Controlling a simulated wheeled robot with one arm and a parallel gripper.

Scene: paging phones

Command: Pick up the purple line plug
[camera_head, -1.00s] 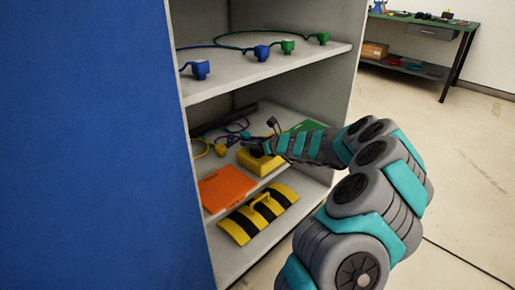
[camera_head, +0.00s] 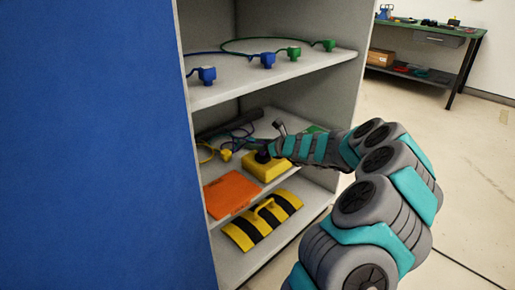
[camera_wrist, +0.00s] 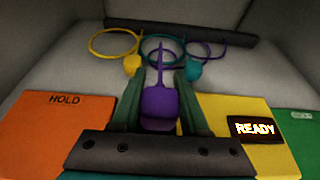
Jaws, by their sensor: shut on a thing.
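The purple line plug (camera_wrist: 160,104) sits between the two green fingers of my gripper (camera_wrist: 161,112) in the wrist view. My gripper is shut on it. A purple cord runs from the plug toward the back of the shelf. In the head view the plug is a small dark purple shape (camera_head: 262,156) at the tip of my gripper (camera_head: 267,152), by the yellow box (camera_head: 266,168). I cannot tell whether the plug is clear of the surface under it.
An orange HOLD panel (camera_wrist: 55,130) lies left, and a green panel (camera_wrist: 298,125) right. The yellow box shows READY (camera_wrist: 255,129). Yellow (camera_wrist: 132,66) and teal plugs (camera_wrist: 194,69) lie behind. An upper shelf (camera_head: 240,86) with blue and green plugs is overhead.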

